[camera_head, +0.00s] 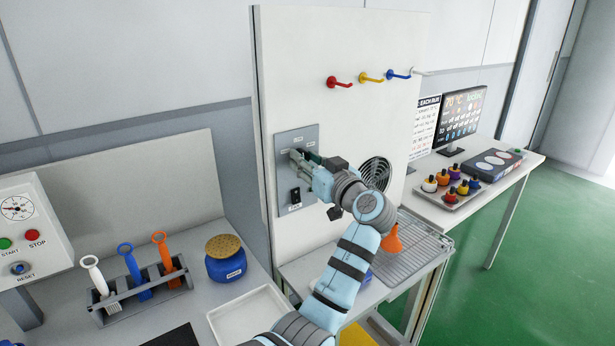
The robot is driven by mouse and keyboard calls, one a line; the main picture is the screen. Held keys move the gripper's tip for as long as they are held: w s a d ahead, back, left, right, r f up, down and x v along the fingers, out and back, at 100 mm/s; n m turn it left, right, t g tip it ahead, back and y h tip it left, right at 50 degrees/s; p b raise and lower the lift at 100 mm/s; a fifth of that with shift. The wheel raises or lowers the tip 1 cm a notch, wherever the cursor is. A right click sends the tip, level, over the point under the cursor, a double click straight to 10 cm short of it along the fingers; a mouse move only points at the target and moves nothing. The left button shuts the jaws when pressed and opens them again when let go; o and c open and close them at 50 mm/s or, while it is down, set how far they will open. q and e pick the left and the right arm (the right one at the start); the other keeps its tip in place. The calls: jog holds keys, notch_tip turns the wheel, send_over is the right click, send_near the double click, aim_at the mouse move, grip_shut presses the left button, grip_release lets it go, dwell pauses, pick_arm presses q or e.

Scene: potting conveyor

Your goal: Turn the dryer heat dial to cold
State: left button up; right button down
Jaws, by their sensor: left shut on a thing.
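The dryer's grey control plate (284,142) is fixed on a tall white panel (340,40). It bears small labels and a black switch (295,196) low down. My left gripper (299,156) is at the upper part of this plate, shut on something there. The heat dial is hidden behind the gripper, so its setting cannot be read. The round black fan grille (375,172) is to the right of the plate, partly behind my left arm. My right gripper does not show.
Red (338,82), yellow and blue hooks stick out above. A wire rack (410,252) and an orange funnel-like thing (392,240) are right of my arm. A brush holder (140,300), a blue jar (226,262) and a white tray (246,314) stand at the lower left.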

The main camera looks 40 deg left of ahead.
pick_arm(q)
jog(key=shift+f+n+y+b, duration=0.1)
jog(key=shift+n+y+b, duration=0.1)
jog(key=shift+n+b, duration=2.75)
jog(key=shift+f+n+y+b, duration=0.1)
jog(key=shift+n+y+b, duration=0.1)
jog(key=shift+n+b, duration=2.75)
jog(key=shift+m+b, duration=0.9)
jog(key=shift+r, duration=0.1)
jog(key=o, duration=1.2)
jog(key=shift+a, duration=0.1)
jog(key=shift+c, duration=0.2)
jog(key=r+v, duration=0.1)
jog(key=v, duration=1.1)
jog(key=shift+f, duration=0.45)
jog(key=shift+w, duration=0.15)
